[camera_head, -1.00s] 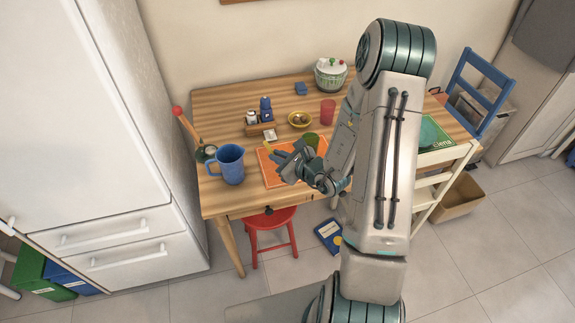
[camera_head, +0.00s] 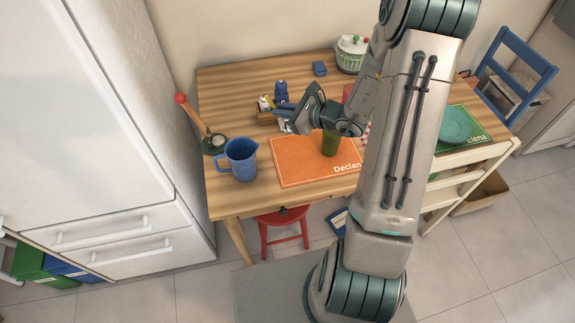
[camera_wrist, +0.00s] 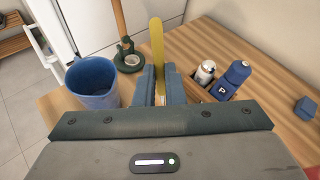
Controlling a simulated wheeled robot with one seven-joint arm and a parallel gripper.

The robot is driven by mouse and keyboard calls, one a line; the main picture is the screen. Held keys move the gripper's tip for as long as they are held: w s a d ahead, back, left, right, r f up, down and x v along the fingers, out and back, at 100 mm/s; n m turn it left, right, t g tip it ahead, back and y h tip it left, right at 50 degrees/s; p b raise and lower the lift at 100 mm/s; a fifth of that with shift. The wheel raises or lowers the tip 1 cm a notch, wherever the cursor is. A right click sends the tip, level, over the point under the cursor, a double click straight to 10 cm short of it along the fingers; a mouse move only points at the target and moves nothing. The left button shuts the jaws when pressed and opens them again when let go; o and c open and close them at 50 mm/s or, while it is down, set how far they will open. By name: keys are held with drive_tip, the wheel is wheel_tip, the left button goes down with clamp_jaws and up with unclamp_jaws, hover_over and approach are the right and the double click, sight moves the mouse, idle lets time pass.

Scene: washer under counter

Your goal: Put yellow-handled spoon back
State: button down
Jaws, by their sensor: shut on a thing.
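My gripper (camera_head: 284,117) is shut on the yellow-handled spoon (camera_wrist: 157,50). In the wrist view the yellow handle stands up between the two blue-grey fingers (camera_wrist: 158,84); the rest of the spoon is hidden there. In the head view a small bit of yellow shows by the fingertips, above the back middle of the table, close to the wooden shaker caddy (camera_head: 266,117). The caddy also shows just right of the fingers in the wrist view (camera_wrist: 203,91), holding a white-topped shaker and a blue shaker (camera_wrist: 234,78).
An orange placemat (camera_head: 295,165) marked "Declan" carries a green cup (camera_head: 331,144). A blue pitcher (camera_head: 241,160) and a dark green stand with a red-topped wooden rod (camera_head: 214,143) are at the left. A blue block (camera_head: 320,68) and a green-and-white pot (camera_head: 350,60) stand at the back.

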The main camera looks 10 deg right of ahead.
drive_tip(key=s+d+f+n+g+y+b, duration=0.1)
drive_tip(key=s+f+n+g+y+b, duration=0.2)
drive_tip(key=f, duration=0.7)
drive_tip(key=shift+s+d+n+g, duration=0.25)
drive_tip(key=shift+s+n+g, duration=0.3)
drive_tip(key=shift+n+g, duration=0.05)
drive_tip(key=shift+f, duration=0.2)
drive_tip(key=c, duration=1.5)
unclamp_jaws()
